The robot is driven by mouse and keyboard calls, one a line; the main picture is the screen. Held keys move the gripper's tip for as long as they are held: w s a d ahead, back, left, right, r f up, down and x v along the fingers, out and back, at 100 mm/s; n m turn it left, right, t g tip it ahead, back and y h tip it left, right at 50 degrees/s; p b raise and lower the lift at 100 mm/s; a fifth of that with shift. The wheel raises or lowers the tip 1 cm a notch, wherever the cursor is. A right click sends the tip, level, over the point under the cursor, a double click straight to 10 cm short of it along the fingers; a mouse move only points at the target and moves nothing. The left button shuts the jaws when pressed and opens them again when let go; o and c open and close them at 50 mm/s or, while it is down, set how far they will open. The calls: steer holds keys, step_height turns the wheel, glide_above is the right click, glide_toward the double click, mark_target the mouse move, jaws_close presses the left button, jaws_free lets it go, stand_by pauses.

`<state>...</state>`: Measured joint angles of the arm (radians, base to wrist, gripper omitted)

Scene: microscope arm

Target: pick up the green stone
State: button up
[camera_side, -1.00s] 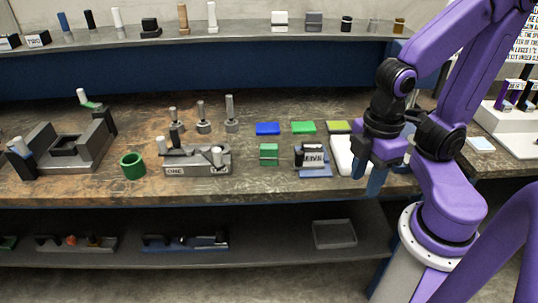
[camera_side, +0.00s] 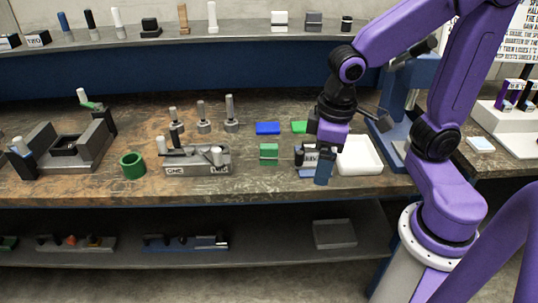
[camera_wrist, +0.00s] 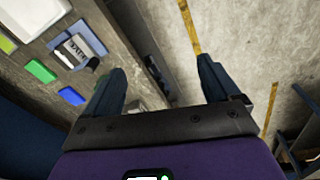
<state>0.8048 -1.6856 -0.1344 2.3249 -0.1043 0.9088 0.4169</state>
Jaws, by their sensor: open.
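I cannot tell for sure which green piece is the green stone. A green block (camera_side: 268,155) stands on the bench, left of my gripper; a flat green tile (camera_side: 300,127) lies behind it.
A blue tile (camera_side: 267,128) lies left of the green tile. A labelled block (camera_side: 301,157) is beside my gripper; a white tray (camera_side: 362,155) is to the right. A green ring-shaped cup (camera_side: 133,165) and a grey fixture (camera_side: 196,160) stand further left. A blue microscope-like stand (camera_side: 412,90) is behind my arm.

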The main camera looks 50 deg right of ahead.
steer(key=w+d+m+h, duration=0.1)
steer(key=w+m, duration=0.6)
steer(key=w, duration=0.4)
steer(key=m+t+h, duration=0.1)
steer(key=m, duration=0.8)
glide_toward(269, 145)
steer(key=x, duration=1.2)
steer(key=c, duration=1.2)
